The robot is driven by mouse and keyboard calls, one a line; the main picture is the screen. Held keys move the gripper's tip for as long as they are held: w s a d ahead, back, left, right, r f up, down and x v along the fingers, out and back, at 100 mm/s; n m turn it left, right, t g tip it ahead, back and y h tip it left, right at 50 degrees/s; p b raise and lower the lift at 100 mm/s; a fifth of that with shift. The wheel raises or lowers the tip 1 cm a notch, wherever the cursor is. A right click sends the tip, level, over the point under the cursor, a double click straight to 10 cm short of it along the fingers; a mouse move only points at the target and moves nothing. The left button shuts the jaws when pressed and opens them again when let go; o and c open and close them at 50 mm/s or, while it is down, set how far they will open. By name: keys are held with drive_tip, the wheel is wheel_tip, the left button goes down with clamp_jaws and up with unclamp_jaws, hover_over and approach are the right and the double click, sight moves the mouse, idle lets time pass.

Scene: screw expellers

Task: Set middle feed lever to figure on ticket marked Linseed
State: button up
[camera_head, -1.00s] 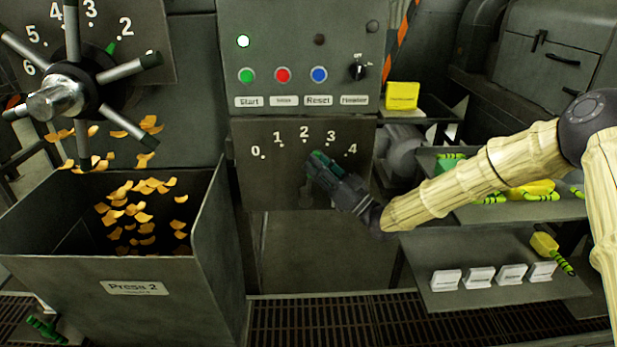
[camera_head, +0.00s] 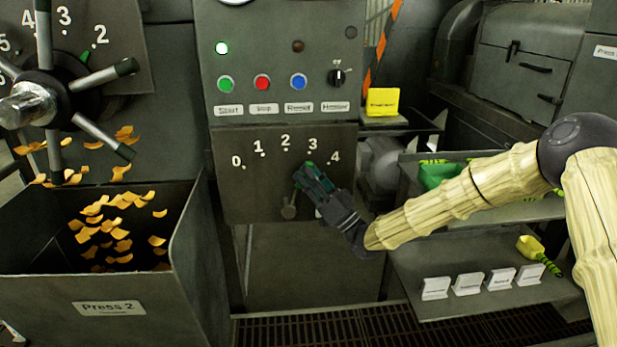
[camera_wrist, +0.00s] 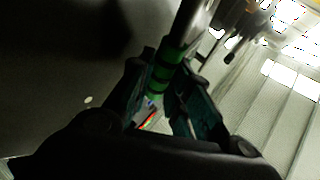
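The feed lever's plate (camera_head: 240,200), numbered 0 to 4, sits below the button panel beside Press 2. My gripper (camera_head: 308,176) is in front of it, below the 3, and covers most of the lever. A round grey boss (camera_head: 289,212) shows at the lower left of the gripper. In the wrist view a green-banded handle (camera_wrist: 168,65) lies between my fingers (camera_wrist: 165,98), which close in on both its sides. The exact pointing of the lever is hidden. White tickets (camera_head: 468,284) stand on the lower right shelf; their print is too small to read.
A yellow ticket (camera_head: 383,101) stands right of the button panel (camera_head: 230,60), its print unreadable. Press 2's hopper (camera_head: 190,240) holds falling flakes at left, under a spoked wheel (camera_head: 60,95). Shelves (camera_head: 400,255) with yellow and green items lie right, under my arm.

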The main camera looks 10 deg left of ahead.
drive_tip(key=shift+o, duration=0.6)
drive_tip(key=shift+d+f, duration=0.1)
drive_tip(key=v, duration=1.2)
